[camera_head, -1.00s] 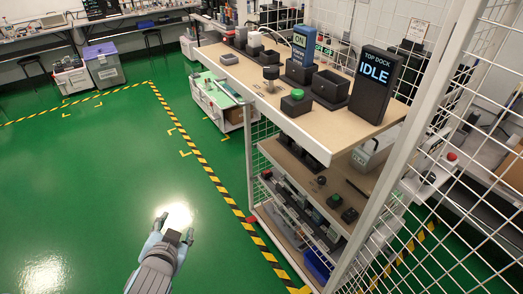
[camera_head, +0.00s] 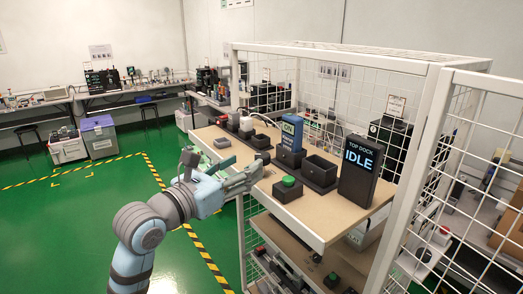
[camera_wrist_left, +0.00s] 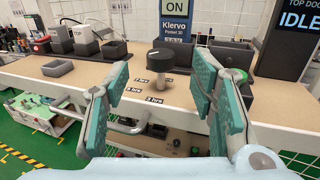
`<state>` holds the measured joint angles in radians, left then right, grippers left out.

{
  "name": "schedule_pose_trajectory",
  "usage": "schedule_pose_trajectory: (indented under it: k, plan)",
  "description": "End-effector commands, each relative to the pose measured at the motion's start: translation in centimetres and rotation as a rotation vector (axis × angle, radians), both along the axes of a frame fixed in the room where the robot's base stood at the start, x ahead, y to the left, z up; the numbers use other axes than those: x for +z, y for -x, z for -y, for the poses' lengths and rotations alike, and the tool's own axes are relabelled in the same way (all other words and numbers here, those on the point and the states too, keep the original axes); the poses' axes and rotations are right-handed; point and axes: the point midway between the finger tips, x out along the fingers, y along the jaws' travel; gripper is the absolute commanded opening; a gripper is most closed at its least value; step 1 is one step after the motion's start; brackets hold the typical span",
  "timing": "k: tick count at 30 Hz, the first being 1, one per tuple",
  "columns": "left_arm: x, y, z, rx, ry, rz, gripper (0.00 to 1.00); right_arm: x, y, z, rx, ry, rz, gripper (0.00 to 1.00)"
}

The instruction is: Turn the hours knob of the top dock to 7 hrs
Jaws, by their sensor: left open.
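The hours knob (camera_wrist_left: 160,58) is a black round knob with a white mark, upright on the wooden top shelf (camera_wrist_left: 60,92). The top dock sign (camera_head: 357,175) reads IDLE. My left gripper (camera_head: 252,178) is at the shelf's front edge, and its fingers cover much of the knob area in the head view. In the left wrist view my left gripper (camera_wrist_left: 158,84) is open, with the knob ahead between its fingers, apparently untouched. My right gripper is not in view.
A green button (camera_head: 289,181) on a black box stands right of the gripper. Black bins (camera_head: 321,172) and a blue ON device (camera_head: 291,133) stand behind. A grey tray (camera_head: 222,142) is at left. White posts and wire mesh enclose the rack.

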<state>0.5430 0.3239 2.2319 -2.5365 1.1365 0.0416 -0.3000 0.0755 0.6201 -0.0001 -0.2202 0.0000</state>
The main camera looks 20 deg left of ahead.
Motion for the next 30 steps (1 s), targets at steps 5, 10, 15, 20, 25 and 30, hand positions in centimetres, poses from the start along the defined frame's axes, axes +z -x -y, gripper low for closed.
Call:
schedule_pose_trajectory:
  k: [5, 10, 15, 20, 25, 30]
  plan:
    - [0.2, -4.3, 1.9, -0.003, 0.003, -0.001, 0.51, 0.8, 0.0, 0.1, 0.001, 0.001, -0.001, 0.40]
    - [0.1, -6.5, 2.8, -0.001, 0.000, -0.001, 0.51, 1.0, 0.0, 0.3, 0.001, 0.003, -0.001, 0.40]
    - [0.0, -7.1, 3.0, -0.001, -0.002, 0.002, 0.51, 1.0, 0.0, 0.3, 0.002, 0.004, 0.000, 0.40]
    - [0.0, -7.1, 3.0, -0.001, -0.001, 0.002, 0.49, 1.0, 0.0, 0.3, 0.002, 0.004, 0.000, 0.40]
    - [0.0, -7.0, 3.0, -0.001, -0.001, 0.002, 0.22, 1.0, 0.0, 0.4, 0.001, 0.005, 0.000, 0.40]
    - [0.0, -7.0, 3.0, -0.001, -0.001, 0.000, 0.02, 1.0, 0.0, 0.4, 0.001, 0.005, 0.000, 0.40]
